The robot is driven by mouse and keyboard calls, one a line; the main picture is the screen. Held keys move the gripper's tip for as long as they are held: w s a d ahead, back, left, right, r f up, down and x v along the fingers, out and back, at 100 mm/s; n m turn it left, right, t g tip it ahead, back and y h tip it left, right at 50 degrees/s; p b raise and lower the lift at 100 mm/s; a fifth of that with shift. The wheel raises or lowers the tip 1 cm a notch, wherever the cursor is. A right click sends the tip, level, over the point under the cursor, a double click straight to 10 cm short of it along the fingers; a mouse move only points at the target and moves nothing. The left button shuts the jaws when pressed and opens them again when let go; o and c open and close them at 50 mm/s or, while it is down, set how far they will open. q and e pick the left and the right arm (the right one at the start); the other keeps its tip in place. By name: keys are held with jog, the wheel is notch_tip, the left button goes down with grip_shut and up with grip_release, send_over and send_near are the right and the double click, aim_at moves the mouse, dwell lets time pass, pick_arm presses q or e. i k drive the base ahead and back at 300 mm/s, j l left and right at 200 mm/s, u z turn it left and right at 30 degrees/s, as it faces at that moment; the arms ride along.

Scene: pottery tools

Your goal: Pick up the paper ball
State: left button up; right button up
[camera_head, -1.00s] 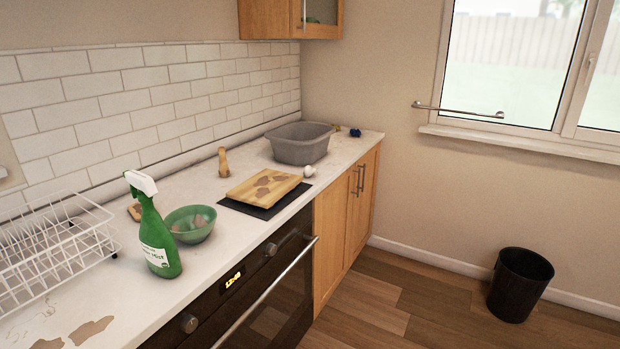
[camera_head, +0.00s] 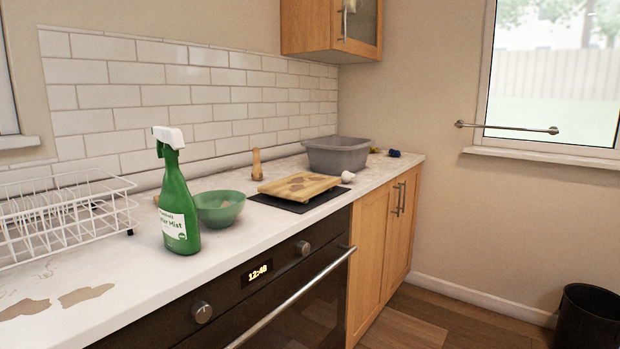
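A small white roundish thing (camera_head: 347,177), which looks like the paper ball, sits on the worktop (camera_head: 130,292) near its front edge. It is just right of a wooden board (camera_head: 300,186) and in front of a grey basin (camera_head: 338,155). It is too small to make out its surface clearly. Neither of my grippers is in view.
A green spray bottle (camera_head: 177,205), a green bowl (camera_head: 219,208) and a white dish rack (camera_head: 62,215) stand on the near worktop. A wooden grinder-like object (camera_head: 256,164) stands by the tiles. A black bin (camera_head: 588,318) stands on the floor at right.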

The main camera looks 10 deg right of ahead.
aim_at(347, 176)
jog(key=i+l+u, duration=0.8)
